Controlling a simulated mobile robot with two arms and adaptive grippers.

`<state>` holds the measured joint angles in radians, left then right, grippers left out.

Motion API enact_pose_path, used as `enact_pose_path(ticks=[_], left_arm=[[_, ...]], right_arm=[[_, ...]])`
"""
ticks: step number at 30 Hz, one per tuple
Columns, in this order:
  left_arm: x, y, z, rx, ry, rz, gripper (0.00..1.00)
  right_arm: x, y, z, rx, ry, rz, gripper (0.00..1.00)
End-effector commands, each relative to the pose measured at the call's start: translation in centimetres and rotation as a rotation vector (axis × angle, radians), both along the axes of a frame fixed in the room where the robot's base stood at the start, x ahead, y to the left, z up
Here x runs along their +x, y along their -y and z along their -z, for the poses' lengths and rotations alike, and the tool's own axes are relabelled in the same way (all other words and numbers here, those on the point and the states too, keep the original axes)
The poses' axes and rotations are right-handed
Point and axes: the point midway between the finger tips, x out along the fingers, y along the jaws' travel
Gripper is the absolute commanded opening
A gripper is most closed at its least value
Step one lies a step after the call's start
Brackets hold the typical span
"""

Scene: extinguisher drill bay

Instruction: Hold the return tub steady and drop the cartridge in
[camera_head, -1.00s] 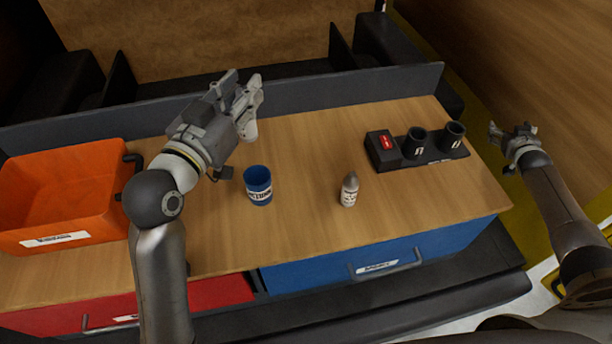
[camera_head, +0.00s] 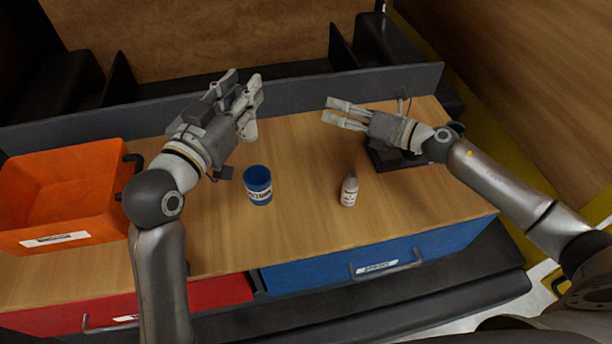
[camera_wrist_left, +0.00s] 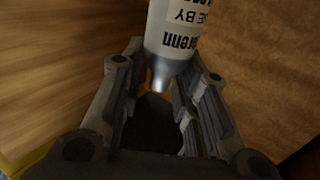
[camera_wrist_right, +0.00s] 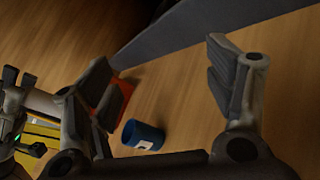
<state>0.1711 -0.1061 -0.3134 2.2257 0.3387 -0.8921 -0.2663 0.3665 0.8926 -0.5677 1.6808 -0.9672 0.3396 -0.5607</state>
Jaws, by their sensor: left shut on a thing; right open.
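My left gripper (camera_head: 244,88) is raised over the back left of the table. It is shut on a pale cartridge (camera_wrist_left: 181,28), which has a printed label and grey narrow end in the left wrist view. My right gripper (camera_head: 335,112) is open and empty above the table's back right, fingers pointing left. A small blue tub (camera_head: 258,188) with a white label stands upright between and below the grippers, touched by neither; it also shows in the right wrist view (camera_wrist_right: 142,137). A larger orange tub (camera_head: 75,238) sits at the left; I cannot tell which is the return tub.
A similar pale bottle (camera_head: 349,190) stands right of the blue tub. A low grey wall (camera_head: 300,97) lines the table's back. The middle front of the wooden table (camera_head: 300,235) is clear.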

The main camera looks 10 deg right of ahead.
Motion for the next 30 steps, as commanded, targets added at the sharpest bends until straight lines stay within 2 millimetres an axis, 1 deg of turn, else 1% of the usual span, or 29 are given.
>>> enact_pose_path(ticks=[1, 3, 6, 9, 12, 13, 15, 17, 20, 23, 30], left_arm=[[0.0, 0.0, -0.1, -0.001, 0.002, 0.0, 0.0], [0.0, 0.0, -0.1, -0.001, 0.002, 0.0, 0.0], [0.0, 0.0, -0.1, -0.001, 0.002, 0.0, 0.0], [0.0, 0.0, -0.1, -0.001, 0.002, 0.0, 0.0], [0.0, 0.0, -0.1, -0.001, 0.002, 0.0, 0.0], [0.0, 0.0, -0.1, -0.001, 0.002, 0.0, 0.0], [0.0, 0.0, -0.1, -0.001, 0.002, 0.0, 0.0], [0.0, 0.0, -0.1, -0.001, 0.002, 0.0, 0.0], [0.0, 0.0, -0.1, -0.001, 0.002, 0.0, 0.0], [0.0, 0.0, -0.1, -0.001, 0.002, 0.0, 0.0], [0.0, 0.0, -0.1, -0.001, 0.002, 0.0, 0.0]], right_arm=[[-1.8, -2.6, 0.3, -0.096, 0.06, -0.088, 0.76], [-4.1, -5.4, 1.0, -0.225, 0.148, -0.199, 0.76], [-7.3, -8.5, 1.9, -0.38, 0.268, -0.338, 0.76], [-9.8, -10.5, 2.7, -0.496, 0.366, -0.444, 0.76], [-11.5, -11.7, 3.3, -0.572, 0.436, -0.515, 0.76], [-11.6, -11.3, 4.1, -0.586, 0.42, -0.515, 0.76], [-11.8, -11.1, 5.0, -0.604, 0.411, -0.521, 0.76], [-11.8, -11.3, 5.4, -0.611, 0.407, -0.523, 0.76], [-11.5, -11.9, 5.9, -0.613, 0.406, -0.522, 0.76], [-10.9, -13.3, 6.3, -0.611, 0.407, -0.523, 0.76], [-8.9, -17.1, 8.1, -0.608, 0.404, -0.52, 0.76]])
